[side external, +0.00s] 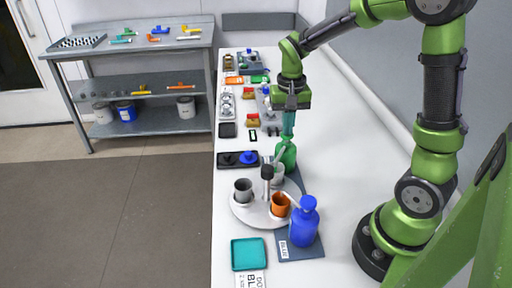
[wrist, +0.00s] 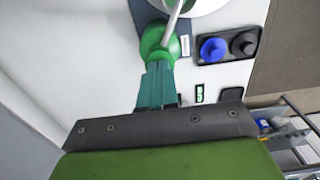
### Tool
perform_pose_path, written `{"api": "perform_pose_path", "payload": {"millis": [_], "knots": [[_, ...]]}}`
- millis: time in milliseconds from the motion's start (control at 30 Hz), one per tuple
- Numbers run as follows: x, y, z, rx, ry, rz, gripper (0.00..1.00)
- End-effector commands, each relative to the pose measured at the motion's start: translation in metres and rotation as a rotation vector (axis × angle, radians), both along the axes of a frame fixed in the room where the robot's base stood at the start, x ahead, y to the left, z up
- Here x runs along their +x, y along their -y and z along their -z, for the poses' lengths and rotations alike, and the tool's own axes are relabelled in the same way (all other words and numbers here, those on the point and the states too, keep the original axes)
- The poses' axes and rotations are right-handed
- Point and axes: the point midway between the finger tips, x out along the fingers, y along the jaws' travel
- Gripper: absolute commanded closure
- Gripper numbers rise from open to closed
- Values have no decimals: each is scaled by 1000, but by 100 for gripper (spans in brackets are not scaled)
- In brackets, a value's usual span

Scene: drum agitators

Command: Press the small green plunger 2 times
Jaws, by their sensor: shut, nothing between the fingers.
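The green pump bottle (side external: 288,157) stands at the back edge of the round white tray, its spout reaching over a pale cup (side external: 276,175). The bottle also shows in the wrist view (wrist: 160,38), with its spout running up the picture. My gripper (side external: 287,133) points down right over the bottle's top, its teal fingers shut with nothing held. In the wrist view the fingertips (wrist: 159,66) cover the bottle's top. The green plunger is hidden behind them, and I cannot tell whether they touch it.
The round tray (side external: 241,213) also bears a grey cup (side external: 243,190), an orange cup (side external: 280,204) and a dark post (side external: 267,173). A larger blue pump bottle (side external: 304,224) stands in front. A black holder (side external: 228,161) with a blue knob is left of the green bottle. A teal dish (side external: 248,254) lies in front.

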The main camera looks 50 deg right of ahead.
Motion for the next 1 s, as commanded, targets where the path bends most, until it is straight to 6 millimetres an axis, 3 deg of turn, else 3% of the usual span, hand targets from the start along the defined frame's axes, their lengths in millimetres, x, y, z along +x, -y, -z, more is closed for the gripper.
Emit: {"api": "perform_pose_path", "payload": {"millis": [300, 533, 1000], "knots": [[0, 0, 13, 1, -2, 0, 100], [0, 0, 13, 1, -1, 0, 100], [0, 0, -6, 0, 0, 0, 100]]}}
